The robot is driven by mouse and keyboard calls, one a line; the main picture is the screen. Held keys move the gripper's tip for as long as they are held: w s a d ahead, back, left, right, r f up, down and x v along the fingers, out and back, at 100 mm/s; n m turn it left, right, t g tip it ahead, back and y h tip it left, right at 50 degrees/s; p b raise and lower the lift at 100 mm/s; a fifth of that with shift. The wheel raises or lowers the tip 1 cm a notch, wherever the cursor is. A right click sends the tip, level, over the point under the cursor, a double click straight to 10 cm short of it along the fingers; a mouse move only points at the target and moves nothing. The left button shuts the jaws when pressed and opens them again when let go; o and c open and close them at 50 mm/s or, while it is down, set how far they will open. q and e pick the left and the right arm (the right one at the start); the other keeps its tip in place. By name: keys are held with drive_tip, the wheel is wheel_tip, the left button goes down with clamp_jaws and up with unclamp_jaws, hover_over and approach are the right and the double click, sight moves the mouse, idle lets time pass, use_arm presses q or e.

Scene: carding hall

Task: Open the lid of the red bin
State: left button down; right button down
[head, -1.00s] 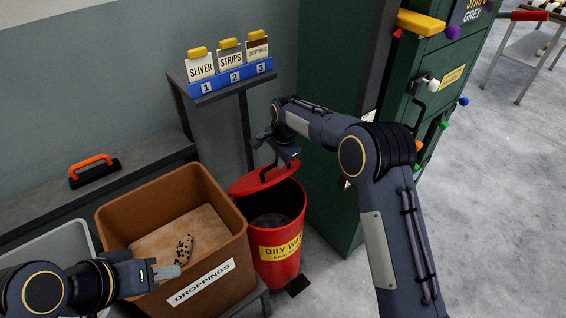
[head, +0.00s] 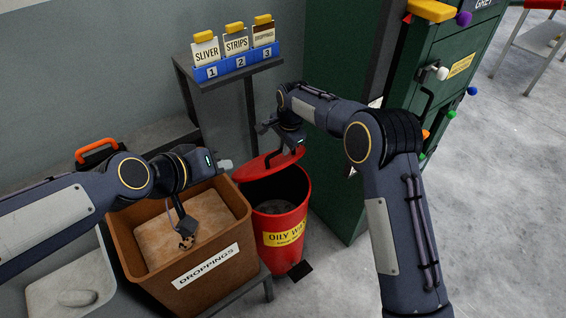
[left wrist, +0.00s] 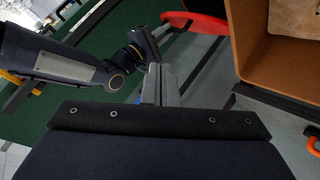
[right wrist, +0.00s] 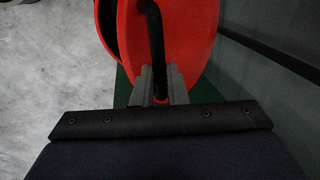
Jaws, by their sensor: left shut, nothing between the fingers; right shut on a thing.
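The red bin (head: 287,228) with a yellow "OILY WA…" label stands on the floor right of the brown droppings box. Its red lid (head: 262,166) is raised and tilted at the back, and the dark inside shows. My right gripper (head: 290,150) is shut on the lid's black handle; the right wrist view shows this handle (right wrist: 154,40) running between the fingers (right wrist: 160,88), with the red lid (right wrist: 190,35) behind. My left gripper (head: 226,164) is shut and empty, above the droppings box's back right corner, left of the lid. In the left wrist view the lid (left wrist: 196,22) lies beyond its fingers.
The brown droppings box (head: 205,272) stands close left of the red bin. A stand with numbered card holders (head: 238,67) rises behind. A green cabinet (head: 335,190) is close on the right. A grey tub (head: 75,285) is at lower left. Open floor lies to the right.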

drive_tip(key=shift+a+f, duration=0.25)
drive_tip(key=shift+f, duration=0.05)
use_arm(q)
drive_tip(key=w+d+f+n+t, duration=0.2)
drive_tip(key=w+d+f, duration=0.2)
drive_tip(key=w+d, duration=0.7)
drive_tip(key=w+d+f+n+t+y, duration=0.1)
drive_tip(key=w+d+f+n+y, duration=0.2)
drive_tip(key=d+f, duration=0.55)
drive_tip(key=t+y, duration=0.6)
drive_tip(key=y, duration=1)
approach(276, 155)
drive_tip(key=x, duration=0.6)
drive_tip(key=shift+w+a, duration=0.1)
drive_tip(key=shift+w, duration=0.15)
